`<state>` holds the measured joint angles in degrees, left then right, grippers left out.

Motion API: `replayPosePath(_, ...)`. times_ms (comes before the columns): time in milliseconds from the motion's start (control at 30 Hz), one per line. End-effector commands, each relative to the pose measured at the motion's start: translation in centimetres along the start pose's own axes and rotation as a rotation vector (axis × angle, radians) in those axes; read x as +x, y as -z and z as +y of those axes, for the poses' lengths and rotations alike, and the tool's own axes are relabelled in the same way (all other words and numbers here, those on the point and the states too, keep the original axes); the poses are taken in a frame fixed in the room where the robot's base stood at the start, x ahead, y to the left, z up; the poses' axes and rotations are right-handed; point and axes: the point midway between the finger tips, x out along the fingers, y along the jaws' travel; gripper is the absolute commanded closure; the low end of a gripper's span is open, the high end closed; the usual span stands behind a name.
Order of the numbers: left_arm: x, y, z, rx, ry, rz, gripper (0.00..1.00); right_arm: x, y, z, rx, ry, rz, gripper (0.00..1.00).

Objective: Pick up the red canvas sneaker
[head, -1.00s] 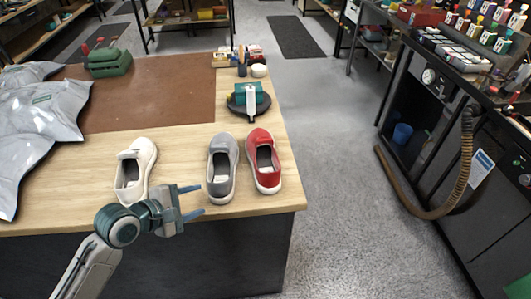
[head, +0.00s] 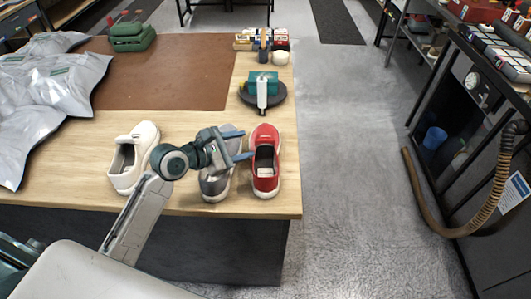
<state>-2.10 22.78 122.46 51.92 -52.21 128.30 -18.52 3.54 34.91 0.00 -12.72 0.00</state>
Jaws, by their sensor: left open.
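The red canvas sneaker (head: 265,166) stands upright on the wooden table (head: 180,204) near its right front corner, toe pointing away. A grey sneaker (head: 214,187) stands to its left, partly hidden by my left gripper. A white sneaker (head: 131,160) stands further left. My left gripper (head: 241,145) is open and empty, above the grey sneaker. Its two blue fingers point right toward the red sneaker, with the tips just left of it. I cannot tell whether they touch it. My right gripper is not in view.
A brown mat (head: 165,80) covers the back of the table, with silver bags (head: 45,100) at the left. A round dark stand (head: 263,97) with a teal-topped tool is behind the red sneaker. The floor (head: 350,180) right of the table is clear.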

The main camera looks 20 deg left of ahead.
Motion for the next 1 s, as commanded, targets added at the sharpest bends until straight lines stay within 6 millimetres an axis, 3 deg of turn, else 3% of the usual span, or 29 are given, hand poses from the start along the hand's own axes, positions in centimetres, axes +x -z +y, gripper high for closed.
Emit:
replayPosePath(333, 2.0, 0.1, -0.1, -0.003, 0.001, -0.002, 0.53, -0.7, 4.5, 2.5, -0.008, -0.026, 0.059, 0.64)
replayPosePath(633, 5.7, 0.6, -0.3, -0.001, 0.001, -0.001, 0.53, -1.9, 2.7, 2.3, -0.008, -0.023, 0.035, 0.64)
replayPosePath(933, 6.2, 0.8, -0.4, 0.003, 0.001, 0.0, 0.53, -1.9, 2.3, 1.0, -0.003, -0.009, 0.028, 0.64)
replayPosePath(1000, 6.2, 0.8, -0.4, 0.002, 0.001, 0.0, 0.63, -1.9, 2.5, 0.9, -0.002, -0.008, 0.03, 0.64)
